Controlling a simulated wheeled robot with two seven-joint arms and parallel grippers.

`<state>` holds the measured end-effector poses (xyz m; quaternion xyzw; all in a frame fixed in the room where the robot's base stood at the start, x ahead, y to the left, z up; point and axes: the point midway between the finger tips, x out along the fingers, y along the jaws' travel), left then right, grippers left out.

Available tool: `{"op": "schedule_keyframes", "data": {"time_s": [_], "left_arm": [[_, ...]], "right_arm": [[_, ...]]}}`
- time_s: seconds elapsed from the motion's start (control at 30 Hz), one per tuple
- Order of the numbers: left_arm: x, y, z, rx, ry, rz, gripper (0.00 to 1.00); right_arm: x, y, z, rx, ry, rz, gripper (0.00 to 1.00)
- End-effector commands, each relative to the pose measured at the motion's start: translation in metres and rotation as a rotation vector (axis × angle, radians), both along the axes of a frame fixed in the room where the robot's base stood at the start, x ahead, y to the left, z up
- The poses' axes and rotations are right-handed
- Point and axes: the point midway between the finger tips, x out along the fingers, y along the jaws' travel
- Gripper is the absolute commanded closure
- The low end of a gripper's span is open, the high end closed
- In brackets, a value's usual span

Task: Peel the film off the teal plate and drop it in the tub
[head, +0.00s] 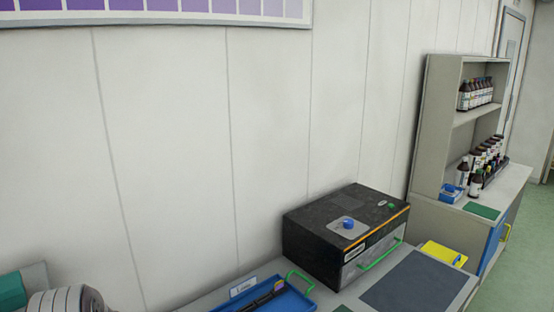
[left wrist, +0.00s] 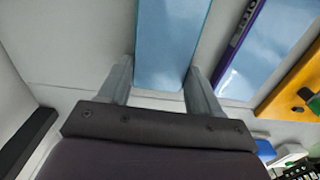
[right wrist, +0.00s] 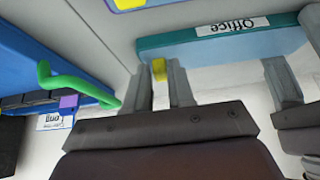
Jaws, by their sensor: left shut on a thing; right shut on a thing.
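My left gripper (left wrist: 158,75) is shut on a flat plate, which shows a pale blue face (left wrist: 172,40) in the left wrist view. In the right wrist view the teal plate (right wrist: 165,48) carries a white "Office" label, upside down. One finger of the left gripper shows at its right end. My right gripper (right wrist: 160,78) is shut on a small yellow tab (right wrist: 159,69) at the plate's lower edge. The clear film is hard to tell from the plate's face, and I cannot tell whether any has lifted. I cannot identify the tub for certain.
A blue tray (head: 280,303) with a green handle sits at the bottom of the head view, left of a black box (head: 320,238). A yellow tray (head: 443,252) lies to the right of a dark mat (head: 412,287). Shelves (head: 432,120) with bottles stand further right.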

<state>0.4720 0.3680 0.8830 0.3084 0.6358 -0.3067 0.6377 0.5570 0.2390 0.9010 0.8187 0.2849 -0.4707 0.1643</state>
Motion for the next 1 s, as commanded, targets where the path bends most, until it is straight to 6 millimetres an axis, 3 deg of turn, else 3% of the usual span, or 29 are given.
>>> {"op": "schedule_keyframes", "data": {"time_s": [0.03, 0.63, 0.67, 0.7, 0.73, 1.0], "left_arm": [[-0.002, -0.001, -0.002, -0.002, 0.007, -0.003, 0.67], [-0.002, -0.001, -0.003, -0.003, 0.005, 0.000, 0.67], [-0.002, -0.001, -0.003, -0.003, 0.005, 0.000, 0.27], [-0.002, -0.001, -0.003, -0.002, 0.005, 0.000, 0.14], [-0.001, -0.001, -0.003, -0.002, 0.005, 0.000, 0.07], [-0.001, -0.001, -0.001, -0.001, 0.002, 0.000, 0.07]], "right_arm": [[-0.005, -0.005, -0.012, -0.017, 0.020, 0.000, 0.99], [-0.005, -0.002, 0.000, -0.013, 0.015, 0.001, 1.00], [-0.005, -0.002, 0.000, -0.012, 0.015, 0.001, 1.00], [-0.004, -0.002, 0.001, -0.010, 0.014, 0.001, 1.00], [-0.004, -0.002, 0.001, -0.010, 0.013, 0.001, 1.00], [-0.002, -0.001, 0.005, -0.005, 0.008, 0.000, 1.00]]}}
